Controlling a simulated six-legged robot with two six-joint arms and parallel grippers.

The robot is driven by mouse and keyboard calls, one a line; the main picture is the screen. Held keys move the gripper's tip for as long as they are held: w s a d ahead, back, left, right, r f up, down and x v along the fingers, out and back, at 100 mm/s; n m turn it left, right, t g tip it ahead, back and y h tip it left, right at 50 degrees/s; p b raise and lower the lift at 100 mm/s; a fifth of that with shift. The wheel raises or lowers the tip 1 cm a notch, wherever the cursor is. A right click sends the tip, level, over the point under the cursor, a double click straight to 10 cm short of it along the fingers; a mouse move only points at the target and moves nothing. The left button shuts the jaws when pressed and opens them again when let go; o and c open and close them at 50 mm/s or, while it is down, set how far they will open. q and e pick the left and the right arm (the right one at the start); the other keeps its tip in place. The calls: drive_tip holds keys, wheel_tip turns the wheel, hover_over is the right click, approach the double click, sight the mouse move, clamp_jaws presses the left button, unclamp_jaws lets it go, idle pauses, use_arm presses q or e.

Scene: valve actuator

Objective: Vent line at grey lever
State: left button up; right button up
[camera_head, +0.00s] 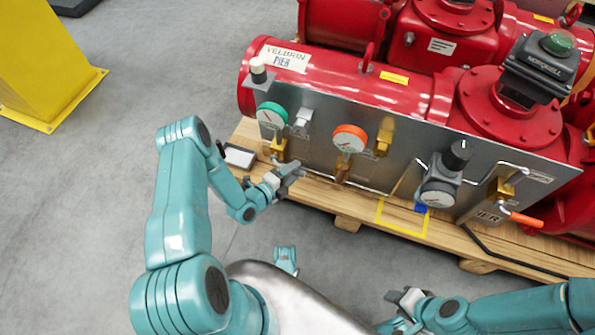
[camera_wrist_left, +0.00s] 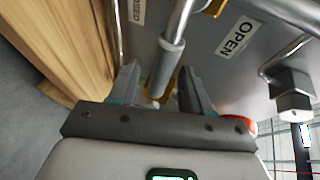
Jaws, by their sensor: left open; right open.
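The grey lever (camera_wrist_left: 167,68), a metal rod with a grey sleeve, shows in the left wrist view. Its sleeved end lies between the two open fingers of my left gripper (camera_wrist_left: 158,88), with gaps visible beside it. An OPEN label (camera_wrist_left: 235,36) is on the panel to its right, and a partly cut-off second label (camera_wrist_left: 136,10) is to its left. In the head view my left gripper (camera_head: 293,171) is at the panel's lower left, below a brass valve (camera_head: 278,147), and hides much of the lever. My right gripper (camera_head: 404,300) is open and empty, low in the view, away from the panel.
The grey panel (camera_head: 315,165) carries gauges with green (camera_head: 271,115) and orange (camera_head: 349,139) rims. An orange-handled lever (camera_head: 524,219) is at the right. Red actuators stand behind, on a wooden pallet (camera_head: 345,208). A yellow post (camera_head: 45,65) stands at left; the floor between is clear.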

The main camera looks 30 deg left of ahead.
use_arm(q)
drive_tip(key=shift+b+x, duration=0.3)
drive_tip(key=shift+x, duration=1.15)
use_arm(e)
drive_tip(key=shift+w+d+f, duration=0.1)
drive_tip(key=shift+w+f, duration=0.25)
drive_tip(key=shift+f, duration=0.2)
use_arm(q)
clamp_jaws()
